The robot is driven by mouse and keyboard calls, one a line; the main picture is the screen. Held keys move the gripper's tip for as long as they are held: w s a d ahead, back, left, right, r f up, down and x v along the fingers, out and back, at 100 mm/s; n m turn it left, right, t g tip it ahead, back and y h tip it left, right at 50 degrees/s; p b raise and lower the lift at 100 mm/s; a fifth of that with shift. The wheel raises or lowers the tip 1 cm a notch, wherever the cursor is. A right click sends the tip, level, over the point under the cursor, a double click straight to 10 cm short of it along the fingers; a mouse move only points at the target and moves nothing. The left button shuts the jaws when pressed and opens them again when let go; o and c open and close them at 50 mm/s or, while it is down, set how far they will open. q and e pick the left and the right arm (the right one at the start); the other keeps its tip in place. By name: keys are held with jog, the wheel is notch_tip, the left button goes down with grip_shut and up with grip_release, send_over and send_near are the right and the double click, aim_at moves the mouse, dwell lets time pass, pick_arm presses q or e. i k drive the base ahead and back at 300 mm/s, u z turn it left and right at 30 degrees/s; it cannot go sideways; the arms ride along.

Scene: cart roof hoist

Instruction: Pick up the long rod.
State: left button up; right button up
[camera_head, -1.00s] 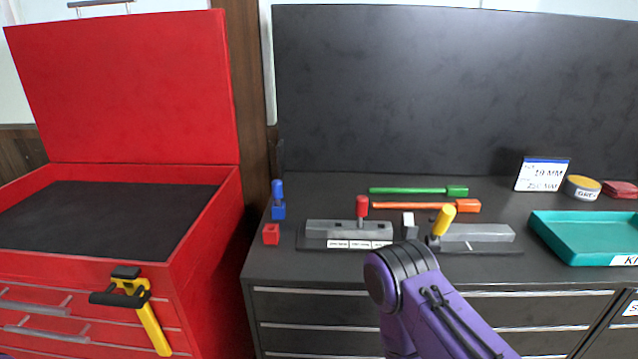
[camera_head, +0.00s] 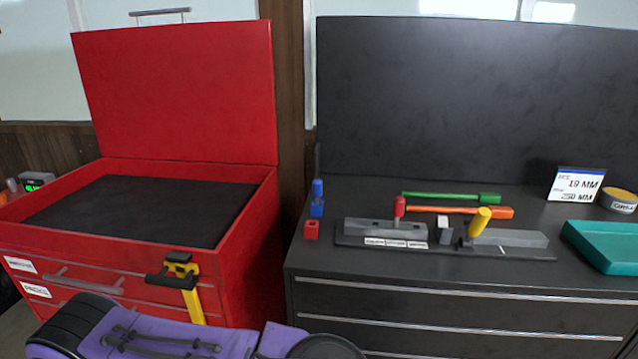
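Two slim rods with block-like ends lie across the back of the dark cabinet top: a green one (camera_head: 445,195) and, just in front of it, an orange one (camera_head: 455,209). They look close in length, so I cannot tell which is the long rod. Nothing holds either rod. A purple link of one of my arms crosses the bottom left, well short of the rods.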

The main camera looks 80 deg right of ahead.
aim_at(488, 197)
jog(key=u, duration=0.05)
jog(key=k, duration=2.25)
jog(key=z, duration=0.25)
